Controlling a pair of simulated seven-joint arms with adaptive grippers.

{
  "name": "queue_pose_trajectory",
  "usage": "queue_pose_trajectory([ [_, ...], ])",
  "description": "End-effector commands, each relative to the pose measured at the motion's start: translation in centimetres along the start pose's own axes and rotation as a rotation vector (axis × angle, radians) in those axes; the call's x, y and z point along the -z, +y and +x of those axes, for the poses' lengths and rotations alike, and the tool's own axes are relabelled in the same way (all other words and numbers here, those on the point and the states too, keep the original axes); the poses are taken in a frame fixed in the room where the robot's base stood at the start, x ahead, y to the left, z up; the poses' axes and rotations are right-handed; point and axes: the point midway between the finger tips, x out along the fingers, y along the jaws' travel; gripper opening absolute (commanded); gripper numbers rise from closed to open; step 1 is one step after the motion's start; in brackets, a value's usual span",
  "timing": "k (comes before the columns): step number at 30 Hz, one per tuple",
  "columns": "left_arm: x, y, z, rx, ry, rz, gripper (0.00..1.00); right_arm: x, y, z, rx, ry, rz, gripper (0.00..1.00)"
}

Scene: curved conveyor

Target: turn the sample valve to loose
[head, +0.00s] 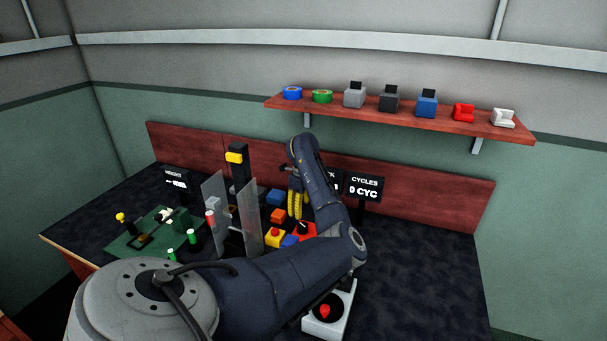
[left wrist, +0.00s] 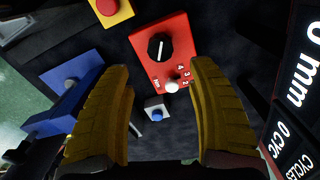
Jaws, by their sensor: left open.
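My left gripper (head: 296,204) is open, with its yellow fingers pointing down among the controls at the back middle of the bench. In the left wrist view the open fingers (left wrist: 162,115) frame a gap with nothing held. Beyond the fingertips is a red box (left wrist: 178,32) with a black round knob (left wrist: 159,46) bearing a white pointer line. Numbers and a small word are printed beside the knob. The red box also shows in the head view (head: 311,231). No label reading "sample valve" is legible, so I cannot tell which control it is. My right gripper is out of view.
A yellow box with a red button (head: 274,238) and a blue box (head: 290,240) stand close by. Clear upright panels (head: 250,220) rise to the left. A CYCLES display (head: 364,186) stands behind right. A white box with a red button (head: 326,310) is in front.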

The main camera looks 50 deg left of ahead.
Motion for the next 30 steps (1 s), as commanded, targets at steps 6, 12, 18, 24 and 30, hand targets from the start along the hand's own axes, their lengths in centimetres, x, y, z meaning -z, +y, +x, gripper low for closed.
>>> queue_pose_trajectory([
  [6, -0.1, 0.1, 4.0, -0.003, -0.002, 0.0, 0.59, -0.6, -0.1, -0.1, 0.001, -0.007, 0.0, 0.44],
  [12, 0.0, 0.1, 6.9, -0.002, 0.0, 0.0, 0.59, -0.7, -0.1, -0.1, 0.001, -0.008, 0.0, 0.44],
  [18, 0.0, 0.0, 8.7, -0.001, -0.001, 0.001, 0.59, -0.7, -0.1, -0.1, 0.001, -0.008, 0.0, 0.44],
  [24, 0.0, 0.0, 9.5, 0.001, -0.001, 0.0, 0.59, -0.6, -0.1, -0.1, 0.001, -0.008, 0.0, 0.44],
  [30, 0.0, 0.0, 9.6, 0.001, -0.001, 0.0, 0.59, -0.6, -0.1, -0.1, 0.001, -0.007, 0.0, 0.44],
])
